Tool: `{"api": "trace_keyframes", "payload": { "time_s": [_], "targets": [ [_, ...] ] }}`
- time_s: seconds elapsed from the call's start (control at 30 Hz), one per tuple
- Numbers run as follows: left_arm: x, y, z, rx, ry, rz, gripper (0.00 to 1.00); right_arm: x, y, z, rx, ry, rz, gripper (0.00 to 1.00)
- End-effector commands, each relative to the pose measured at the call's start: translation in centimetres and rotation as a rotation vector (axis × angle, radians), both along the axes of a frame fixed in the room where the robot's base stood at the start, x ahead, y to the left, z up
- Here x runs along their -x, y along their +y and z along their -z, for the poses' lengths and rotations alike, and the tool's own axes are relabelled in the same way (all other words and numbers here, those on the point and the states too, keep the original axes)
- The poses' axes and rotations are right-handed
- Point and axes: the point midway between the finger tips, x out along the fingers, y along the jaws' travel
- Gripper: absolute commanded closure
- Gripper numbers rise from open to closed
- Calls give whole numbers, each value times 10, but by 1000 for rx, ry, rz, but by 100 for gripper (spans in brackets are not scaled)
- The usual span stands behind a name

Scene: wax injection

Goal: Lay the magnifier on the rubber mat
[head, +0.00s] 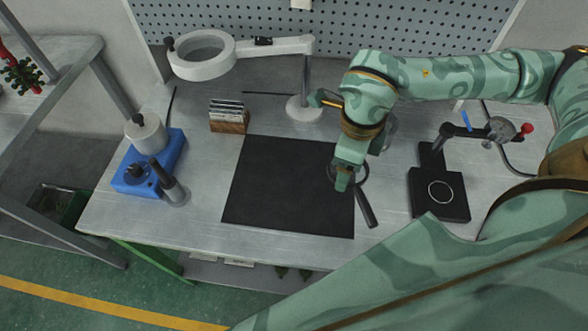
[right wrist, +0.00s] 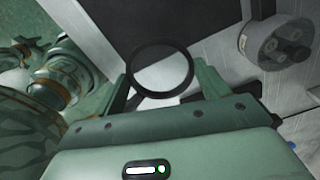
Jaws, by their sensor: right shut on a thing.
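The rubber mat (head: 280,190) is a flat black square in the middle of the bench; a dark part of it shows in the right wrist view (right wrist: 185,18). The magnifier (head: 367,208) has a round, dark-rimmed lens and a black handle. My right gripper (head: 343,182) is shut on the magnifier, over the mat's right edge, with the handle pointing toward the front beyond that edge. In the right wrist view the magnifier's rim (right wrist: 162,47) lies between the two fingers (right wrist: 163,78). Whether it touches the mat is unclear. My left gripper is not in view.
A ring lamp (head: 202,68) stands behind the mat. A wooden holder with plates (head: 229,124) is at its back left. A blue machine (head: 150,172) stands at the left. A black stand (head: 440,207) is to the right. The mat's visible surface is bare.

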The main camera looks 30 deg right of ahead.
Motion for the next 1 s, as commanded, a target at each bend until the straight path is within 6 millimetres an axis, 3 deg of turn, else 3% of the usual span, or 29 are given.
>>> {"api": "trace_keyframes", "payload": {
  "time_s": [0.1, 0.23, 0.37, 0.6, 0.8, 1.0],
  "targets": [
    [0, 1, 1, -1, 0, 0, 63, 1, -6, -8, 2, -2, 241, 51],
    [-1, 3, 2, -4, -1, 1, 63, 0, -8, -11, 2, -1, 378, 51],
    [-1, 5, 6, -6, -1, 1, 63, -20, 0, -1, 0, -2, 408, 51],
    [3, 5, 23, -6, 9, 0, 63, -85, 27, 32, 2, -1, 405, 51],
    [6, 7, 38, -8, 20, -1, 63, -112, 38, 71, 3, 2, 405, 51],
    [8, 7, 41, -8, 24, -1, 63, -122, 42, 81, 2, 0, 404, 51]
  ]
}}
